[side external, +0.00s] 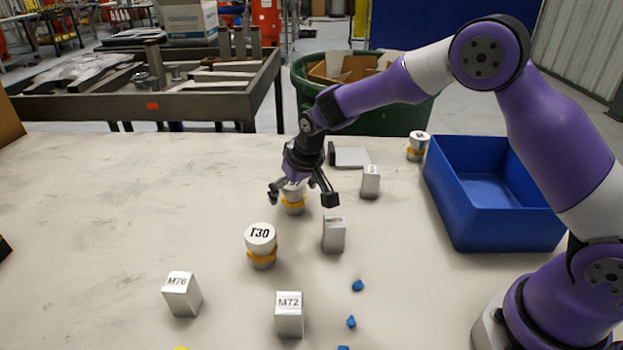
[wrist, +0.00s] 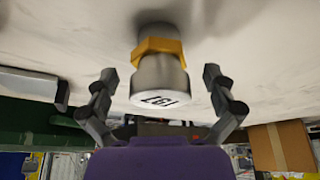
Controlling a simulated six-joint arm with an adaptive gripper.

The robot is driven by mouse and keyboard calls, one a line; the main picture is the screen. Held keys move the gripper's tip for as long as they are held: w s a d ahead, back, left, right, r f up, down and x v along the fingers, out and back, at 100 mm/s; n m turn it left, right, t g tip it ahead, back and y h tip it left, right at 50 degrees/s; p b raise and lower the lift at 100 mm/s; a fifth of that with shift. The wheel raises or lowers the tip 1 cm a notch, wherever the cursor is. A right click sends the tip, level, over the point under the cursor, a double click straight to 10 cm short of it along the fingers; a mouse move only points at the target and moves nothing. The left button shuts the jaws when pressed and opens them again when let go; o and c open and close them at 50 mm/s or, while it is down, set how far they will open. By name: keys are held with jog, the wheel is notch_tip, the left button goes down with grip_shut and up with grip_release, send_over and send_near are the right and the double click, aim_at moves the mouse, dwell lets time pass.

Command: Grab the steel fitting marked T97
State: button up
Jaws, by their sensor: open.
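A round steel fitting with an orange-yellow collar (side external: 293,207) stands on the table under my gripper (side external: 302,196). It also shows in the wrist view (wrist: 158,75), between the two fingers of my gripper (wrist: 160,80). Its marking is upside down there and too small to read surely as T97. My gripper is open, one finger on each side of the fitting, with gaps between. In the side view my gripper hides part of the fitting's top. A similar fitting marked T30 (side external: 260,240) stands nearer the camera.
Steel blocks marked M76 or M78 (side external: 181,295) and M72 (side external: 289,315) stand in front. Two more blocks (side external: 333,235) (side external: 370,182) and another collared fitting (side external: 417,148) stand to the right. A blue bin (side external: 505,225) is at right. Small blue pieces (side external: 358,286) lie in front.

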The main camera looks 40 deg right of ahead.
jog(key=c, duration=1.4)
jog(key=shift+s, duration=0.1)
